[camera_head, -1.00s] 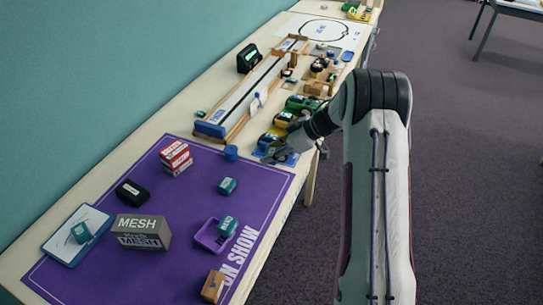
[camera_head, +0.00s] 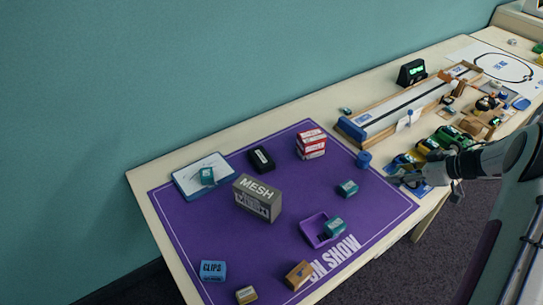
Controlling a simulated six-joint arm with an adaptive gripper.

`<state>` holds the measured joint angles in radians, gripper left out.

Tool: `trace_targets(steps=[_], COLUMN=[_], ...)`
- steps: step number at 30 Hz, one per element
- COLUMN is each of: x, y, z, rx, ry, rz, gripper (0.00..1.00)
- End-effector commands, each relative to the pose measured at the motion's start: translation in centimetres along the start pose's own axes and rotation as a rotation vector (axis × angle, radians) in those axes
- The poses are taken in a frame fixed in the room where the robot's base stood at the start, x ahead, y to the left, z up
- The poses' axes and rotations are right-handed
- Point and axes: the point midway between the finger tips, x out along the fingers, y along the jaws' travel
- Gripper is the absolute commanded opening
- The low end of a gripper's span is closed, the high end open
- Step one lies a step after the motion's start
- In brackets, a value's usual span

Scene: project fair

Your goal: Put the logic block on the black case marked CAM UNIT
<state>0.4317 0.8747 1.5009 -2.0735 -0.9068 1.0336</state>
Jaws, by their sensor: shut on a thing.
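Small teal blocks with unreadable white labels are on the mat (camera_head: 347,188), at the purple tray (camera_head: 334,228) and on the white-and-blue board (camera_head: 207,176). I cannot tell which is the logic block.
A red-and-white stack (camera_head: 311,144) stands right of the case. A blue cylinder (camera_head: 364,160) and a long wooden track (camera_head: 395,115) lie near my gripper.

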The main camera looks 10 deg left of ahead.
Motion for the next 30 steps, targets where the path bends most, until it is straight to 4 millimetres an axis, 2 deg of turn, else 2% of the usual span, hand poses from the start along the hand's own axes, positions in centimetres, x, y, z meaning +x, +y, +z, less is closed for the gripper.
trace_targets(steps=[8,30], x=[4.1,17.1], y=[-3.5,-16.3], z=[-4.1,-17.8], rx=[-0.074,-0.234], ry=[0.0,0.0], rz=[-0.074,-0.234], gripper=[0.15,0.15])
